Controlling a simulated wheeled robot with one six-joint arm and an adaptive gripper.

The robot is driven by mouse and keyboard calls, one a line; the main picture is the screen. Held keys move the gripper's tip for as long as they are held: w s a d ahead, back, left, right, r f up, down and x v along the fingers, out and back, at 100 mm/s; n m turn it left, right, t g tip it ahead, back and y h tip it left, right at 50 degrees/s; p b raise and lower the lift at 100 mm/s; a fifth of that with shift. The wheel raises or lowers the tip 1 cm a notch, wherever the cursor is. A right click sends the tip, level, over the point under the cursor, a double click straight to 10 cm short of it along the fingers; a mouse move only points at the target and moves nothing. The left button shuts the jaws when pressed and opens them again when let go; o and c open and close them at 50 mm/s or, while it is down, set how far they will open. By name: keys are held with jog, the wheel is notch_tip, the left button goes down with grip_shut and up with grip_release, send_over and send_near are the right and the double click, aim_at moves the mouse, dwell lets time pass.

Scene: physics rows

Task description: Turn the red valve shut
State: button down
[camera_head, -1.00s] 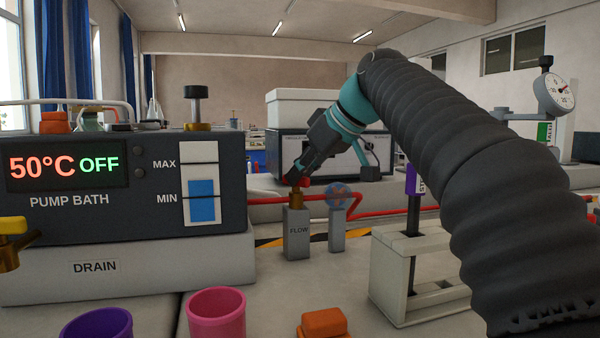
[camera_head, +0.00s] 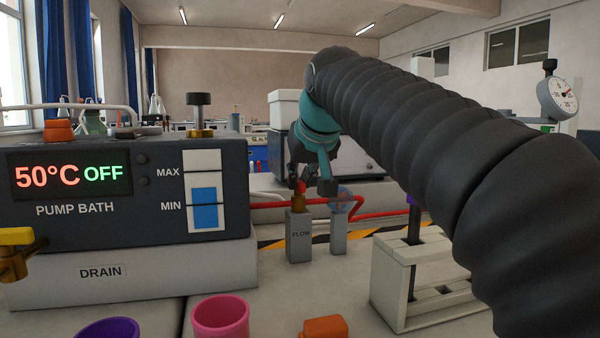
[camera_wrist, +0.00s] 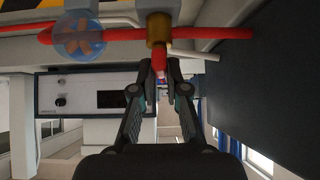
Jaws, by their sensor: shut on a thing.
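The red valve (camera_head: 301,187) is a small red handle on a brass body (camera_head: 298,202), on top of the grey post marked FLOW (camera_head: 299,235). In the wrist view the red handle (camera_wrist: 159,60) points from the brass body (camera_wrist: 158,30) toward my gripper (camera_wrist: 160,74). My gripper is shut on the handle, its two dark fingertips on either side of it. In the head view my gripper (camera_head: 304,180) comes down on the valve from above and behind. The fingers hide part of the handle.
A round flow indicator (camera_head: 341,201) stands close right of the valve on the red hose (camera_head: 385,214). The pump bath (camera_head: 120,225), reading 50°C OFF, is at left. A pale rack (camera_head: 420,275) stands at right. Pink (camera_head: 220,318) and purple (camera_head: 108,328) cups are in front.

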jog(key=shift+m, duration=0.3)
jog(key=c, duration=1.2)
grip_release()
jog(key=v, duration=1.2)
jog(key=shift+s+a, duration=0.1)
jog(key=shift+a, duration=0.15)
